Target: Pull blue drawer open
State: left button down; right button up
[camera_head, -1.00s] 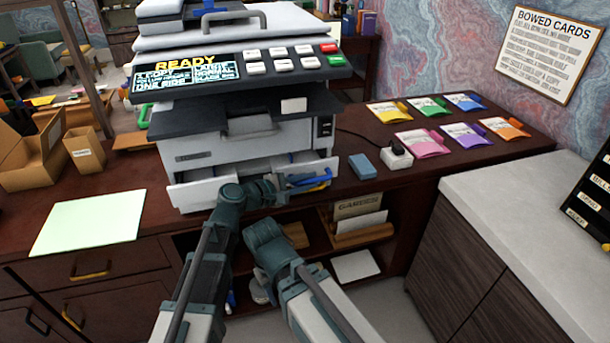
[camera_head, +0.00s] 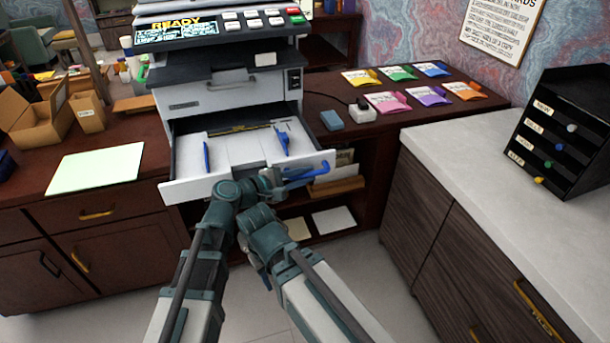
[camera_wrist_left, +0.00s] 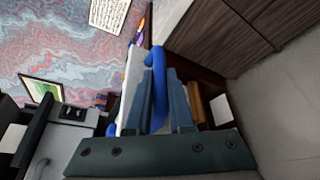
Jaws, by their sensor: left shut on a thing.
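The blue drawer is a white paper tray (camera_head: 218,183) with a blue handle (camera_head: 308,172), at the bottom of the copier (camera_head: 228,92) in the head view. It stands well out, showing its inside and two blue guides. My left gripper (camera_head: 277,182) is shut on the blue handle at the right of the drawer front. In the left wrist view the blue handle (camera_wrist_left: 158,75) passes at the fingers (camera_wrist_left: 172,98), beside the white drawer front (camera_wrist_left: 133,92). My right arm is folded below the drawer, and its fingers do not show.
A blue block (camera_head: 332,120) and a white plug box (camera_head: 362,110) lie right of the copier. Coloured packets (camera_head: 388,101) are further right. A pale green sheet (camera_head: 97,171) lies left. A light counter (camera_head: 470,160) bears a black drawer unit (camera_head: 562,140). Floor in front is clear.

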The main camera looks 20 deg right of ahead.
pick_arm(q)
jog(key=shift+s, duration=0.25)
pick_arm(e)
jog(key=shift+s, duration=0.2)
pick_arm(q)
jog(key=c, duration=1.1)
grip_release()
